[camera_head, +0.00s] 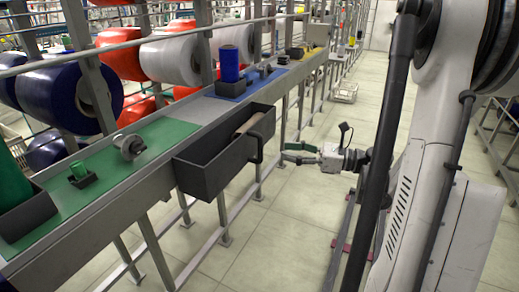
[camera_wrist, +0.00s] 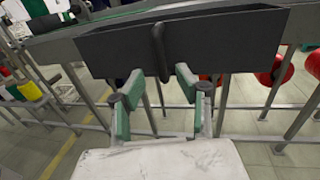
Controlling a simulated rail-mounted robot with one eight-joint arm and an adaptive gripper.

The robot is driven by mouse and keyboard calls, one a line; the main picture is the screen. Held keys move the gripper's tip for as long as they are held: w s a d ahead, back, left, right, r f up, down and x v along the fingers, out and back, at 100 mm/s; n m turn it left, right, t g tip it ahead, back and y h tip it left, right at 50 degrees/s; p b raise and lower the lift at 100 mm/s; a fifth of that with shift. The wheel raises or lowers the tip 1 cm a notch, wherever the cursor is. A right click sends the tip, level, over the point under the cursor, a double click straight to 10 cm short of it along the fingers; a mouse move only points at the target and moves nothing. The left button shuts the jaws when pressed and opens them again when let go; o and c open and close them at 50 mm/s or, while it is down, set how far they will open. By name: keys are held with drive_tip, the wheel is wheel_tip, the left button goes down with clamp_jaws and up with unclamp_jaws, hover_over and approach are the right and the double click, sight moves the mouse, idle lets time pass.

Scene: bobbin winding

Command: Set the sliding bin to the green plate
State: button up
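The sliding bin (camera_head: 222,152) is a long dark grey open box on the front edge of the bench. Its left end is beside the right end of the green plate (camera_head: 105,178), and the rest reaches right toward the blue plate (camera_head: 248,84). A black loop handle (camera_head: 256,147) stands on its front wall. My gripper (camera_head: 287,152) is in front of the handle, apart from it. In the wrist view the green fingers of my gripper (camera_wrist: 157,78) are spread and empty, just below the handle (camera_wrist: 160,50) on the bin's front wall (camera_wrist: 215,45).
A blue spool (camera_head: 229,64) is on the blue plate. Large yarn rolls (camera_head: 70,95) hang behind.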

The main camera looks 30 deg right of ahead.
sight(260, 158)
drive_tip(key=b+x, duration=0.1)
drive_tip(key=x, duration=0.8)
drive_tip(key=shift+a, duration=0.1)
clamp_jaws()
